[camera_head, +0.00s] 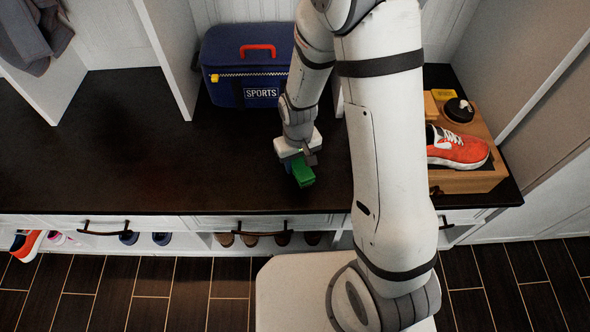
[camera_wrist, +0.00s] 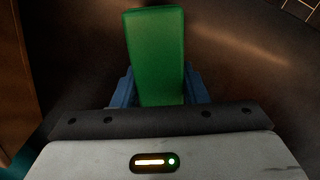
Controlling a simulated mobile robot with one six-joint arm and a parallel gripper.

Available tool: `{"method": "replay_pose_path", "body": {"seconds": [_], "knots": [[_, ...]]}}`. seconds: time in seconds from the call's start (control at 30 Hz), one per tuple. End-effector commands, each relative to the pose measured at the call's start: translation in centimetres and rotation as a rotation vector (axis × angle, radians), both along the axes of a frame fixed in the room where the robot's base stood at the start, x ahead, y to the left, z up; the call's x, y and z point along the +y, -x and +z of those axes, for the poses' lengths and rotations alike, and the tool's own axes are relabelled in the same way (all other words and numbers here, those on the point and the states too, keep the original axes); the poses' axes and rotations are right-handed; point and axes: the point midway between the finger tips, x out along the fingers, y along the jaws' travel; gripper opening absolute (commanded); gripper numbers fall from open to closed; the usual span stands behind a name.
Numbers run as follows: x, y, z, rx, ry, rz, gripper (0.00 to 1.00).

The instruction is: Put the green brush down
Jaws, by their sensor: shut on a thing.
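The green brush (camera_head: 303,172) is a small green block at the end of my arm, over the front part of the dark bench top. In the wrist view the green brush (camera_wrist: 156,55) fills the middle as a long green block between two blue fingers. My gripper (camera_head: 297,160) is shut on it. In the wrist view my gripper (camera_wrist: 157,88) grips the brush's near end from both sides. I cannot tell whether the brush touches the bench top (camera_head: 130,150) or is a little above it.
A blue sports box (camera_head: 240,90) with a red handle stands behind the gripper. At the right, a wooden box (camera_head: 475,182) holds an orange shoe (camera_head: 458,148) and a black-topped item (camera_head: 459,109). Grey cloth (camera_head: 35,35) hangs top left. The bench left of the gripper is clear.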

Motion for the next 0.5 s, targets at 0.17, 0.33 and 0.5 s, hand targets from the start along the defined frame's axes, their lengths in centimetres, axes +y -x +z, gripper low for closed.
{"method": "replay_pose_path", "body": {"seconds": [0.17,0.33,0.5], "knots": [[0.0,0.1,-2.8,0.005,0.002,0.0,0.03],[0.0,0.0,-3.2,0.0,0.0,0.001,0.03],[0.0,0.0,-3.3,0.001,0.0,0.001,0.03]]}}
